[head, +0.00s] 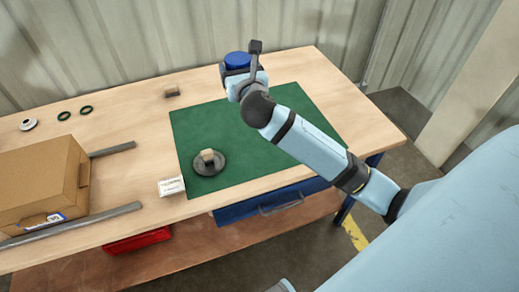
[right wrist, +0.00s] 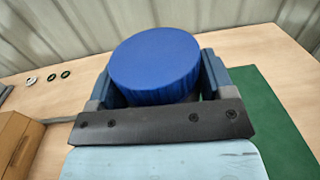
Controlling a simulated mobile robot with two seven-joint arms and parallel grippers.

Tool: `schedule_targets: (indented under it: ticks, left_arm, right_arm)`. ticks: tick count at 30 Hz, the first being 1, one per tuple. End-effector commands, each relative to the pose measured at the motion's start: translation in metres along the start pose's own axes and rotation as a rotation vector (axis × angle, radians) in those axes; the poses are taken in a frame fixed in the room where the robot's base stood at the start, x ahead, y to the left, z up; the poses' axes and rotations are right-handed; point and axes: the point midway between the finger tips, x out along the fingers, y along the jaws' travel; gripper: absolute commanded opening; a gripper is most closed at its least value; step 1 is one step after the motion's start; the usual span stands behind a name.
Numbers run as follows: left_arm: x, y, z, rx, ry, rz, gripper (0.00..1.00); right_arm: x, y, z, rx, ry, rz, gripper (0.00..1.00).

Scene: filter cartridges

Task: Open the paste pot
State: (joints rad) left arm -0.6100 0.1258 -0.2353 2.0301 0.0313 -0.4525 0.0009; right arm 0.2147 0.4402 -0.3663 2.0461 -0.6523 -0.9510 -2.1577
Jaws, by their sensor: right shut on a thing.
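The paste pot, seen as a round blue lid (head: 237,60), is at the back edge of the workbench, beyond the green mat. The lid also fills the middle of the right wrist view (right wrist: 156,66). My right gripper (head: 238,73) is shut on the pot, with one finger on each side just around the lid; it shows in the right wrist view too (right wrist: 158,88). The pot's body is mostly hidden behind the gripper, so I cannot tell whether it touches the bench. The lid looks level and on the pot. My left gripper is out of view.
A cardboard box (head: 40,180), metal bars (head: 85,222), a white label box (head: 171,186), small rings (head: 64,116) and a small brown block (head: 172,91) lie on the bench.

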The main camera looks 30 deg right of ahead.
Motion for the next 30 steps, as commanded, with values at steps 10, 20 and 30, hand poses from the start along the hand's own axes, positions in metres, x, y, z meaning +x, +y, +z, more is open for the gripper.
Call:
schedule_targets:
  ticks: [10, 20, 30]
  left_arm:
    - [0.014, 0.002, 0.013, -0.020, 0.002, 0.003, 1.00]
    - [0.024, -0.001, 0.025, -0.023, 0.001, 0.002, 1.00]
    - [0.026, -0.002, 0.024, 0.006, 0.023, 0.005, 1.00]
  right_arm:
    - [0.001, -0.057, -0.028, 0.000, -0.001, -0.184, 0.09]
    - [0.001, -0.056, -0.111, -0.001, 0.002, -0.182, 0.09]
    - [0.002, -0.056, -0.170, -0.001, -0.003, -0.182, 0.09]
